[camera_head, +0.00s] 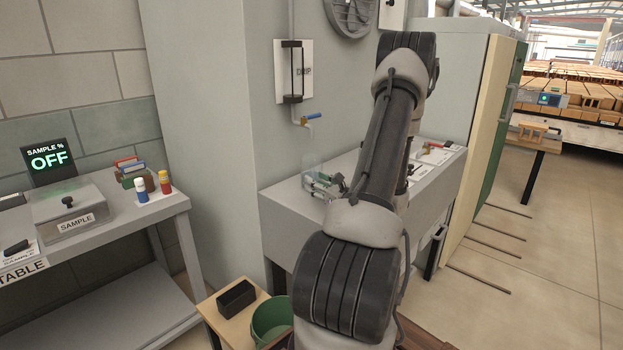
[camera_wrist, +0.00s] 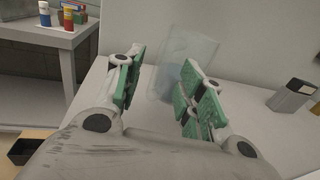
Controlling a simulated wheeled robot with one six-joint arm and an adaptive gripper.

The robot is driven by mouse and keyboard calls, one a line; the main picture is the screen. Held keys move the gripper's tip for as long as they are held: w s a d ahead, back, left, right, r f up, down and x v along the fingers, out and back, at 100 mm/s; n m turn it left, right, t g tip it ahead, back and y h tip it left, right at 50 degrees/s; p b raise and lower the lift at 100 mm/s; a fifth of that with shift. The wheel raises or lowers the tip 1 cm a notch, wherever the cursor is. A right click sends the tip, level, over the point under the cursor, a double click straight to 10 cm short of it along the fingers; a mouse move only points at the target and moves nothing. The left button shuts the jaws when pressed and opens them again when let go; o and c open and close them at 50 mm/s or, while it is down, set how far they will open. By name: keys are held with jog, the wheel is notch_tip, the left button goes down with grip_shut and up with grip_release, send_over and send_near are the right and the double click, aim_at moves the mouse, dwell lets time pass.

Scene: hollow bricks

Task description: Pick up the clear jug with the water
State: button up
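The clear jug (camera_wrist: 190,50) stands on the grey bench top (camera_wrist: 255,125), just beyond and partly between my fingertips in the wrist view. It is see-through and faint, with a bluish patch low down that looks like water. My gripper (camera_wrist: 162,88) is open, with green pads on both fingers and nothing held. Whether a finger touches the jug I cannot tell. In the head view the jug (camera_head: 313,172) is a pale shape beside my gripper (camera_head: 325,184), below a blue-handled tap (camera_head: 307,118). My arm hides part of the bench there.
A small grey box with a dark top (camera_wrist: 294,95) stands on the bench to the right. A sample table (camera_head: 150,212) with bottles is at the left. A green bucket (camera_head: 270,318) and a black tray (camera_head: 236,297) sit low in front. The wall rises behind the jug.

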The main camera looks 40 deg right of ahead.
jog(key=shift+w, duration=0.35)
grip_shut()
jog(key=shift+r, duration=0.2)
